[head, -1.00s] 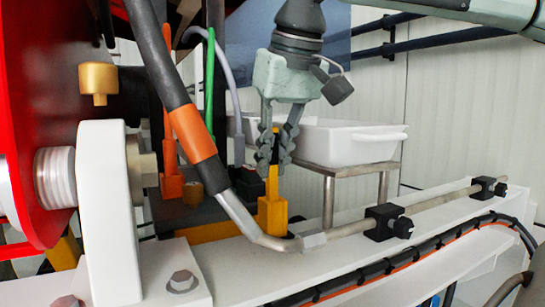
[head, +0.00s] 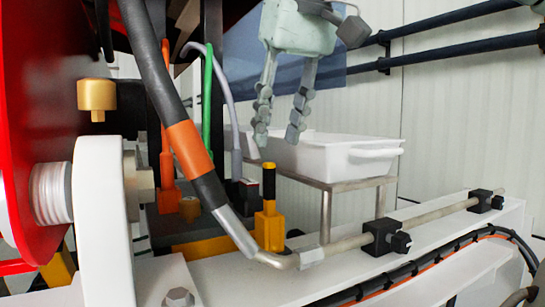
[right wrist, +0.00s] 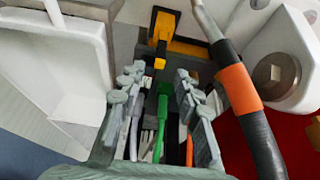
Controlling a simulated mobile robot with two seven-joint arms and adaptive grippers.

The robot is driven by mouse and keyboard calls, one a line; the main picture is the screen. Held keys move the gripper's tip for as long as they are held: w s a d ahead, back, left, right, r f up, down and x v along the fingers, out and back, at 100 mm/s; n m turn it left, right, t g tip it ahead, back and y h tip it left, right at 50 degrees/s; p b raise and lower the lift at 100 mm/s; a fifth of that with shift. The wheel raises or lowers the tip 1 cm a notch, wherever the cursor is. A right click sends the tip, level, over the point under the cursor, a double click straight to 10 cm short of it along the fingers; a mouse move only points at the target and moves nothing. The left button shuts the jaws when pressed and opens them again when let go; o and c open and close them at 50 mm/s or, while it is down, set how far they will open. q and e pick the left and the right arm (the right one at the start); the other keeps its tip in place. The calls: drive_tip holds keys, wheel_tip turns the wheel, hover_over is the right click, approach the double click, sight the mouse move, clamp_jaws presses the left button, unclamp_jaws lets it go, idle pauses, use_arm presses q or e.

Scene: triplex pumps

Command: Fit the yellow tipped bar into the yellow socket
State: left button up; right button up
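The yellow tipped bar (head: 268,182) stands upright in the yellow socket (head: 269,231) in the head view. Its dark shaft shows above the socket's neck, and its lower end is hidden inside. In the right wrist view, the bar's yellow tip (right wrist: 159,63) points toward the camera, with the yellow socket (right wrist: 164,24) behind it. My right gripper (head: 279,133) is open and empty, above the bar and apart from it. Its spread fingers (right wrist: 160,82) also show in the right wrist view, with the tip just beyond the gap between them. My left gripper is out of view.
A thick dark hose with an orange band (head: 185,148) slants down close left of the socket. Green (head: 208,100) and orange (head: 167,160) parts stand behind it. A white tray (head: 345,152) on a metal stand is at the back right. A metal pipe (head: 345,243) runs along the white beam.

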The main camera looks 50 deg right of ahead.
drive_tip(key=v, duration=0.4)
drive_tip(key=shift+r, duration=0.1)
idle(0.5)
